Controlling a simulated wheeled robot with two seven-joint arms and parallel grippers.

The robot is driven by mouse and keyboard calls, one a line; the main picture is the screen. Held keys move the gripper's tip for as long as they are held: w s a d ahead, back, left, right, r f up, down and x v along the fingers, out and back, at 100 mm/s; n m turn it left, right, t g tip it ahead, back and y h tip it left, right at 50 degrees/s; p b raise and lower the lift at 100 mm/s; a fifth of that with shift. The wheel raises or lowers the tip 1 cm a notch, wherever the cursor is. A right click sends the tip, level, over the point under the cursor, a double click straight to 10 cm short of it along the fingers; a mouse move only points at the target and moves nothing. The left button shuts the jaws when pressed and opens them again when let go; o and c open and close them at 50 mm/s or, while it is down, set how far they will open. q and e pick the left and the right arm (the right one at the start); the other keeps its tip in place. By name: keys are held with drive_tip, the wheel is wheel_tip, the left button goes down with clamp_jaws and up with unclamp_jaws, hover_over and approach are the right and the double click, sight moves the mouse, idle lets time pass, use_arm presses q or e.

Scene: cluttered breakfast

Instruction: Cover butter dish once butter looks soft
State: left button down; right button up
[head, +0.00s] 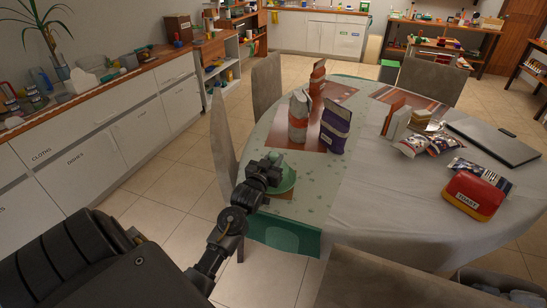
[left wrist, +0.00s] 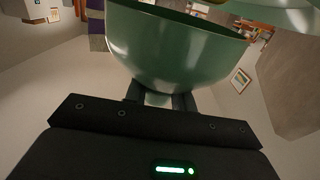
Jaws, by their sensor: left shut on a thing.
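My left gripper (head: 268,168) is over the near left part of the table in the head view. It is shut on a green dome-shaped lid (left wrist: 175,45), which fills the upper middle of the left wrist view; its small pale knob (left wrist: 158,99) is between my fingers. A pale green rounded piece, probably the butter dish (left wrist: 283,17), shows beyond the lid's rim at upper right. In the head view green dishware (head: 287,183) shows beside and below my gripper, partly hidden by it; lid and dish are hard to separate there. I cannot see the butter. My right gripper is out of view.
Bare cloth lies right of my gripper.

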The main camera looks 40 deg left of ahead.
use_arm(q)
drive_tip(key=shift+f, duration=0.35)
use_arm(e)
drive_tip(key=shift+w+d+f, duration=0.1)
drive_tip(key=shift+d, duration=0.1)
